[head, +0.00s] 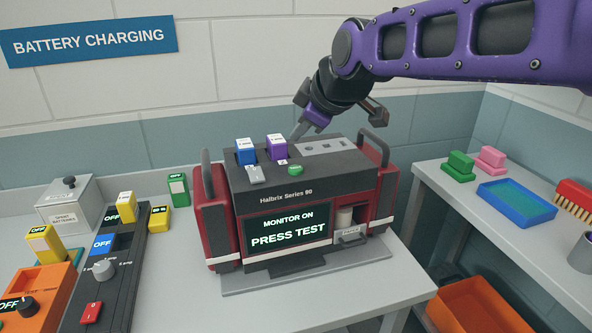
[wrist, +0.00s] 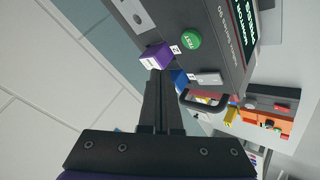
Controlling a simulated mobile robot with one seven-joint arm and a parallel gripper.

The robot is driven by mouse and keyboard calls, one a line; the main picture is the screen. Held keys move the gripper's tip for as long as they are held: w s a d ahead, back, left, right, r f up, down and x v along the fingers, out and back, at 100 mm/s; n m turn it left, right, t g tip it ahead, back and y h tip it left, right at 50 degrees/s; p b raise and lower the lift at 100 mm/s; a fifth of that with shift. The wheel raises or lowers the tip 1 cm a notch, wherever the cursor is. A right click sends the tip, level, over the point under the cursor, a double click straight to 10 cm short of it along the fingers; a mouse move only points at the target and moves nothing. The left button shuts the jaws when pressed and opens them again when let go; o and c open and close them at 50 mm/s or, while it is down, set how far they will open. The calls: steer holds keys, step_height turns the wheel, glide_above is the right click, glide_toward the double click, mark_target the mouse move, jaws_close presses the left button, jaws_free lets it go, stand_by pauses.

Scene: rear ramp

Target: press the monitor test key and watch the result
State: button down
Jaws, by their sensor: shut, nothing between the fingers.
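The monitor, marked Halbrix Series 90 (head: 340,190), stands upright on the table, dark grey with red sides. Its screen (head: 288,229) reads "MONITOR ON" and "PRESS TEST". The green test key (head: 295,170) is on its top near the front; in the wrist view the key (wrist: 191,39) reads "TEST". A blue battery (head: 245,152) and a purple battery (head: 276,147) stand in the top, behind the keys. My gripper (head: 300,134) is shut and empty, above the monitor's rear top. In the wrist view its fingertips (wrist: 157,76) appear close to the purple battery, apart from the test key; contact cannot be told.
A grey key (head: 254,174) is left of the test key. Upright handles (head: 373,146) rise at both monitor ends. A charger with yellow batteries and a spent-batteries box (head: 70,205) stand left. A right shelf holds a blue tray (head: 516,200) and brushes.

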mark_target(300, 170)
step_height(300, 170, down, 5)
steer(key=b, duration=0.2)
steer(key=shift+r+b, duration=0.2)
steer(key=shift+b, duration=0.1)
stand_by(1.7)
steer(key=shift+f, duration=0.4)
steer(key=shift+f, duration=0.4)
stand_by(0.7)
steer(key=shift+r, duration=0.15)
steer(key=shift+r+p, duration=0.35)
steer(key=shift+r, duration=0.3)
